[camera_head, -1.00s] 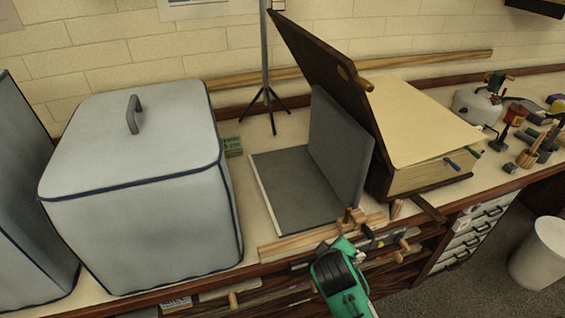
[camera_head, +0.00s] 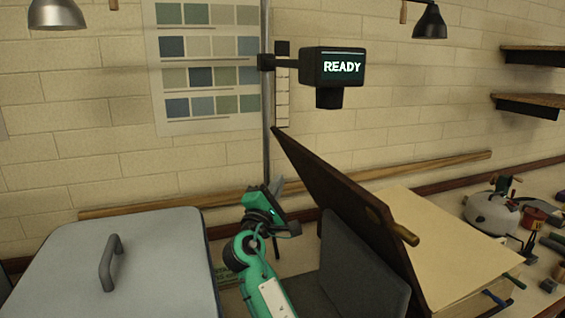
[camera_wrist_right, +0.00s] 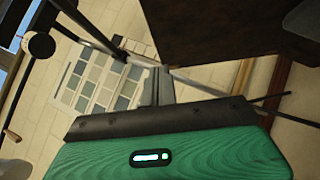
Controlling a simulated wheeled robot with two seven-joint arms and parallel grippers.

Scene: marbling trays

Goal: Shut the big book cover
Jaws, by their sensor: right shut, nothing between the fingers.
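The big book's dark brown cover (camera_head: 340,190) stands tilted open, leaning up to the left of its cream page block (camera_head: 455,235). A brass-coloured knob (camera_head: 405,235) sits on the cover's edge. My right gripper (camera_head: 278,187) is raised to the left of the cover, apart from it, with its fingers shut and empty. In the right wrist view the shut fingers (camera_wrist_right: 158,85) point towards the wall, and a dark brown panel that looks like the cover (camera_wrist_right: 225,30) fills the upper right. My left gripper is not in view.
A grey folded stand (camera_head: 365,265) is just left of the book, beside my right arm. A thin upright pole (camera_head: 267,120) carries a READY display (camera_head: 338,67) behind. A grey lidded box (camera_head: 150,260) stands at left. A white pot and tools (camera_head: 490,208) lie right.

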